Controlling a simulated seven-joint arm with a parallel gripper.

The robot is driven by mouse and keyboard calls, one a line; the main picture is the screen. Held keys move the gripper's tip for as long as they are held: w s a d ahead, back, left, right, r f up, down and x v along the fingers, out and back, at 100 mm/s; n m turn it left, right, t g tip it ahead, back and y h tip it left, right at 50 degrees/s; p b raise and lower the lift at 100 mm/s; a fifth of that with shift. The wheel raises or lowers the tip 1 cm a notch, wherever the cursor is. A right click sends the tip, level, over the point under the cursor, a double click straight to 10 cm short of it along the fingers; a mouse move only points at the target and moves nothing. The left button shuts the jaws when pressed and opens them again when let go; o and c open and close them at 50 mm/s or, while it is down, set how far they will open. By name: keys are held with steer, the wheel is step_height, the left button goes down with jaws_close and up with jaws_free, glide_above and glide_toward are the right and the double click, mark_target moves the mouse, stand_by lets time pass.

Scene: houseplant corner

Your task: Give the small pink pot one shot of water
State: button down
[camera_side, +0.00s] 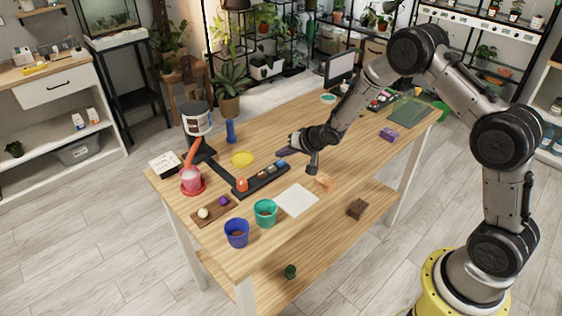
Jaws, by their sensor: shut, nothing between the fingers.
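The small pink pot (191,174) stands on a red saucer (193,190) at the left end of the wooden table. A white and black dispenser (197,120) stands behind it, with an orange spout (193,151) slanting down to just over the pot. A black panel (262,180) with several small coloured knobs or buttons lies right of the pot, including an orange-red one (243,184) and a blue one (281,164). My gripper (312,171) points down above the table, right of the panel. It is shut and empty, apart from the pot and panel.
A blue pot (237,233) and a green pot (265,213) stand at the near edge. A white sheet (297,200) lies below my gripper. A yellow disc (242,159), a blue bottle-like object (230,131) and a purple block (389,134) are on the table.

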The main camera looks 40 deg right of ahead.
mark_target(283, 164)
steer(key=shift+f, duration=0.4)
steer(key=shift+f, duration=0.6)
stand_by(0.8)
steer(key=shift+r, duration=1)
steer(key=shift+r, duration=2.5)
